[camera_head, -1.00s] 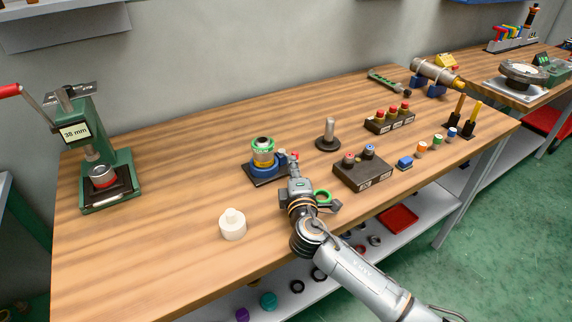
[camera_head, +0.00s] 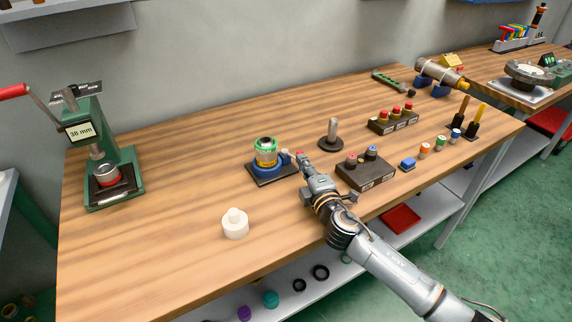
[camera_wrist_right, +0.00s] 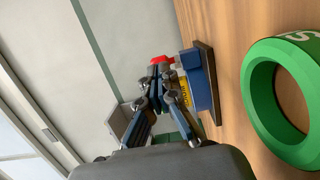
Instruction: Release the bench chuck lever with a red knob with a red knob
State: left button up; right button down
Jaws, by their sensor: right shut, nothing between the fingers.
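In the right wrist view, the red knob (camera_wrist_right: 161,60) shows just beyond the closed fingertips (camera_wrist_right: 160,76), beside the blue chuck body (camera_wrist_right: 201,80). My left gripper is not in view.
A green ring (camera_wrist_right: 283,100) lies close by in the right wrist view. A black button box (camera_head: 365,172) stands right of my gripper, a grey post (camera_head: 331,132) behind it. A white bottle (camera_head: 235,224) stands at the front, a green press (camera_head: 108,165) at the left.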

jog(key=shift+w+d, duration=0.3)
jog(key=shift+d, duration=0.15)
jog(key=shift+w+d, duration=1)
jog(key=shift+w, duration=0.15)
jog(key=shift+d, duration=0.1)
